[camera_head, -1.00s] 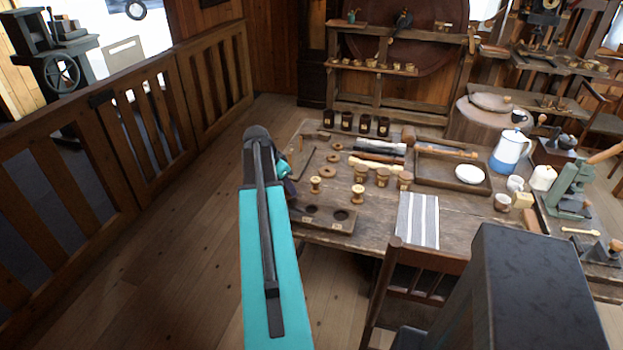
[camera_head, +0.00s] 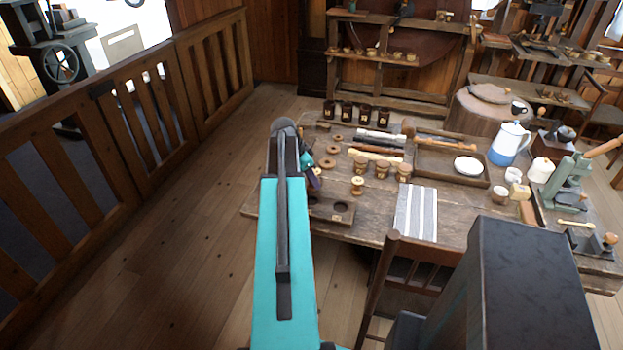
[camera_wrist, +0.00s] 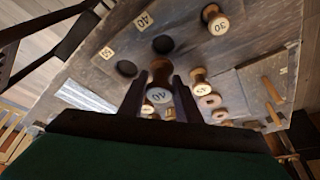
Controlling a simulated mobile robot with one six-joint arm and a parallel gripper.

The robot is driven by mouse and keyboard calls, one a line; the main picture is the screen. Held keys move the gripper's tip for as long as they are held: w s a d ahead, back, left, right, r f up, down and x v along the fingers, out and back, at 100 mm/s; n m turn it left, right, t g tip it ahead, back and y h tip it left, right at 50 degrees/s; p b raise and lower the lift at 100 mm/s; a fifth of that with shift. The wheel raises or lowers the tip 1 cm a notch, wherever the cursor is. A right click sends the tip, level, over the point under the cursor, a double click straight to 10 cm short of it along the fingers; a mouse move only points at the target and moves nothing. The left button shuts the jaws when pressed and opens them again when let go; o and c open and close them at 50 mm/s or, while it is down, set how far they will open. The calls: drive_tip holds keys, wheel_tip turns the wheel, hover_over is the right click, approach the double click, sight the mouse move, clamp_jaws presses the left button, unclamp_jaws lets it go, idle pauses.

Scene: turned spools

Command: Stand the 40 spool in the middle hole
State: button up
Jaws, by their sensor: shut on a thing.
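The 40 spool (camera_wrist: 160,94) is a turned wooden spool with a pale end marked 40. My gripper (camera_wrist: 160,100) is shut on it, with one dark finger on each side. In the wrist view the dark board (camera_wrist: 190,38) lies beyond the spool. Its middle hole (camera_wrist: 163,44), by a 40 label, is open and empty, close past the held spool. The hole (camera_wrist: 126,68) by the 55 label is also empty. A spool marked 30 (camera_wrist: 217,24) stands at the board's other end. In the head view my arm hides part of the board (camera_head: 328,217); the spool's height is unclear.
Another spool (camera_head: 357,186) stands on the table close to the board; it also shows in the wrist view (camera_wrist: 198,76). A chair (camera_head: 420,265) stands at the front edge.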

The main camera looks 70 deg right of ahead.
sight(309, 186)
drive_tip(key=shift+f+b, duration=1.1)
drive_tip(key=shift+f, duration=1.75)
drive_tip(key=shift+f+b, duration=0.95)
drive_tip(key=shift+b, duration=0.05)
idle(1.1)
idle(0.3)
drive_tip(key=o, duration=1.1)
drive_tip(key=shift+c, duration=1.3)
drive_tip(key=shift+r, duration=0.1)
